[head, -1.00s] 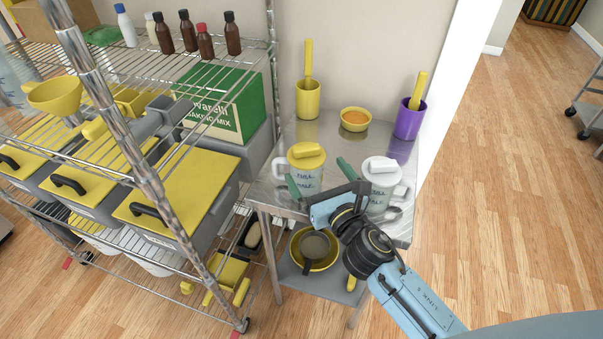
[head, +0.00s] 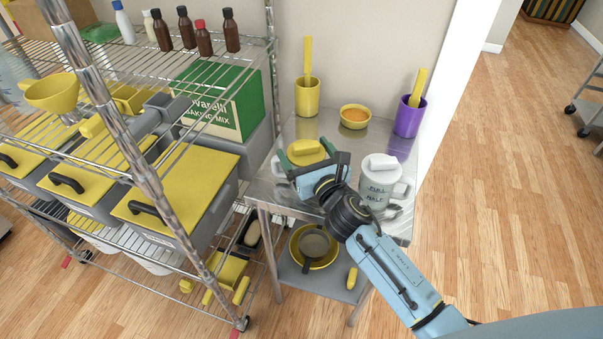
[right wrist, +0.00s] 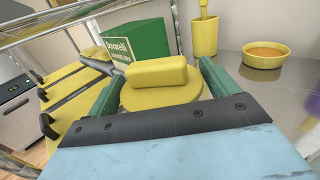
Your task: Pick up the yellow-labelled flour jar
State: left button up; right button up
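A jar with a yellow lid (head: 306,148) stands on the metal side table (head: 283,186). My right gripper (head: 311,156) is at this jar and hides most of its body and any label. In the right wrist view the lid (right wrist: 158,88) with its block-shaped knob lies between the two green fingers of my right gripper (right wrist: 157,82). The fingers are apart, one on each side of the lid; contact cannot be told. A similar white-lidded jar (head: 380,187) with dark lettering stands to the right. My left gripper is not in view.
Behind the jars stand a yellow canister (head: 307,97), a yellow bowl (head: 354,117) and a purple canister (head: 408,118). A wire shelf with yellow-lidded bins (head: 180,195) is close on the left. A yellow bowl with a pan (head: 314,247) sits on the lower shelf.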

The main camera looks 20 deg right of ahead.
jog(key=c, duration=1.2)
jog(key=shift+r, duration=0.1)
jog(key=shift+c, duration=0.4)
